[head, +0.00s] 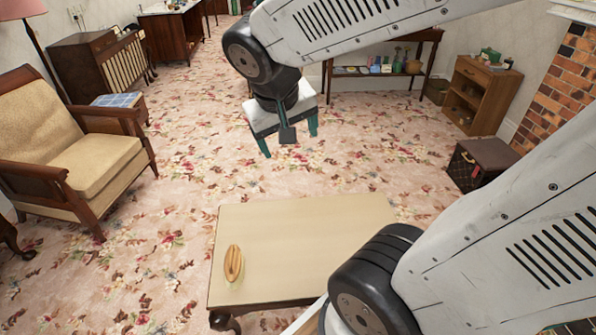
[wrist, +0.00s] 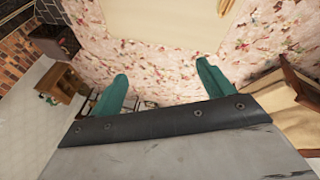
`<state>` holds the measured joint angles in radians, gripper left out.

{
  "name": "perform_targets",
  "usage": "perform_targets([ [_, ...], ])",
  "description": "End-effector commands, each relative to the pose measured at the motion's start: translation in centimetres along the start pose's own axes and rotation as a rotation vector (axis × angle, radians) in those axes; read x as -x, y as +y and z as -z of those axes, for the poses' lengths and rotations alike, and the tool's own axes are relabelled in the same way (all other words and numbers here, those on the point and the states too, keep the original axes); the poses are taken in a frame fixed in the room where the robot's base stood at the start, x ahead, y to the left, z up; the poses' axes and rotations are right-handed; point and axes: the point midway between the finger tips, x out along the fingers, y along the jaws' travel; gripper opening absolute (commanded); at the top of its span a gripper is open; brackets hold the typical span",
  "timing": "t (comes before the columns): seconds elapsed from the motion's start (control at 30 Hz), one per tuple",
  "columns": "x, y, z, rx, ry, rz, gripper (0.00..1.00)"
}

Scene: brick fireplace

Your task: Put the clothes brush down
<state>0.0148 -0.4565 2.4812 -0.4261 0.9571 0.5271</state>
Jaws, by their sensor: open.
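A tan-brown oval object that looks like the clothes brush (head: 234,262) lies near the left front edge of a low beige table (head: 310,235). Something pale shows under its near end. In the wrist view, part of a brown oval, likely the same brush (wrist: 223,6), shows at the top edge, on the beige tabletop (wrist: 150,25). My gripper (head: 288,137) is raised beyond the far side of the table, away from the brush. Its teal fingers stand wide apart in the wrist view (wrist: 163,72), with nothing between them.
A cushioned armchair (head: 90,160) stands left of the table. A dark box (head: 482,163) and a wooden cabinet (head: 478,95) stand at right by the brick fireplace (head: 570,75). A long side table (head: 380,72) is at the back. The tabletop around the brush is mostly clear.

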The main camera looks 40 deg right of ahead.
Motion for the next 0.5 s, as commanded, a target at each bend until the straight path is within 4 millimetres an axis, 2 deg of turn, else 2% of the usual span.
perform_targets([
  [0.03,1.4,-0.1,-2.3,0.038,-0.027,0.05,0.8],
  [0.1,2.8,-0.6,-5.1,0.106,-0.07,0.125,0.8],
  [0.2,4.3,-1.4,-8.3,0.196,-0.109,0.223,0.8],
  [0.33,5.5,-2.2,-10.6,0.273,-0.128,0.306,0.8],
  [0.5,5.9,-2.6,-11.3,0.3,-0.134,0.333,0.8],
])
